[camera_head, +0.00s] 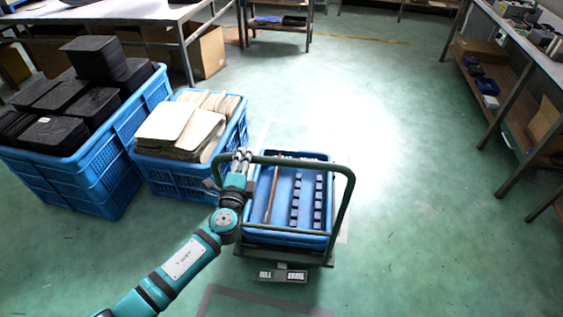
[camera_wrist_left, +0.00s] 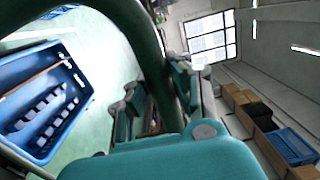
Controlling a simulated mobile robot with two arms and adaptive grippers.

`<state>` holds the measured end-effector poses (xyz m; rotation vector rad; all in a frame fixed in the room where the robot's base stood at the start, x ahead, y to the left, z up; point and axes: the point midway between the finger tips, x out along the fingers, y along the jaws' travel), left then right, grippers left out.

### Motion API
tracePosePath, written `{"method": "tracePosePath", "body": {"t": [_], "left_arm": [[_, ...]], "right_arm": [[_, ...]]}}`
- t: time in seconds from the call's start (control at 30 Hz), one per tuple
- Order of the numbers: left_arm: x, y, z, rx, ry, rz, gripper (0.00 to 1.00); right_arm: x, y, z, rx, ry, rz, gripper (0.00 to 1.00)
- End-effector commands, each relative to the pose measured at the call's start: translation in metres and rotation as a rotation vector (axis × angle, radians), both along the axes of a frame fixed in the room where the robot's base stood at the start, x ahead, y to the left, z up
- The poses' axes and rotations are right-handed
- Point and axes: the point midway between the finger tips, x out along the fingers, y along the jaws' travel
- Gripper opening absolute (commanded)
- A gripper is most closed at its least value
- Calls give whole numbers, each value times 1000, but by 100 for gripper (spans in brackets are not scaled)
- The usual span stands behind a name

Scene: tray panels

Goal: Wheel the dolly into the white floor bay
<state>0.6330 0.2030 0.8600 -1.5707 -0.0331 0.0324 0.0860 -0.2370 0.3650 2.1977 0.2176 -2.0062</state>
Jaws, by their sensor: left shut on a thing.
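The dolly (camera_head: 342,205) has a dark green tubular handle and carries a blue tray (camera_head: 316,238) with several small dark blocks and a brown rod. My left gripper (camera_head: 242,158) is shut on the handle's left upper part. In the left wrist view, the green handle tube (camera_wrist_left: 155,60) passes between the fingers (camera_wrist_left: 160,105), and the blue tray shows at left. Faint white floor-bay lines (camera_head: 266,132) show behind the dolly's left side, with another pale strip (camera_head: 344,232) at its right. The dolly hides much of the bay, so its wheels' position cannot be told. My right gripper is out of view.
A blue crate of papers (camera_head: 168,180) stands close left of the dolly, beside a larger blue crate with black trays (camera_head: 75,175). A grey floor outline (camera_head: 207,298) lies in front. Open green floor extends right and behind; a bench (camera_head: 505,115) lines the right.

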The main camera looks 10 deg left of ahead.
Motion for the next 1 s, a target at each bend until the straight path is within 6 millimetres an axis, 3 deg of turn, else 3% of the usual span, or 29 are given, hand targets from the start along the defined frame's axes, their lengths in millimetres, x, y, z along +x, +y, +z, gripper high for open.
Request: {"method": "tracePosePath", "body": {"t": [0.27,1.0], "left_arm": [[3,1,-2,1,1,-1,0],[103,30,-2,0,-3,-50,0]], "right_arm": [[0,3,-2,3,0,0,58],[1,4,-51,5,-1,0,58]]}}
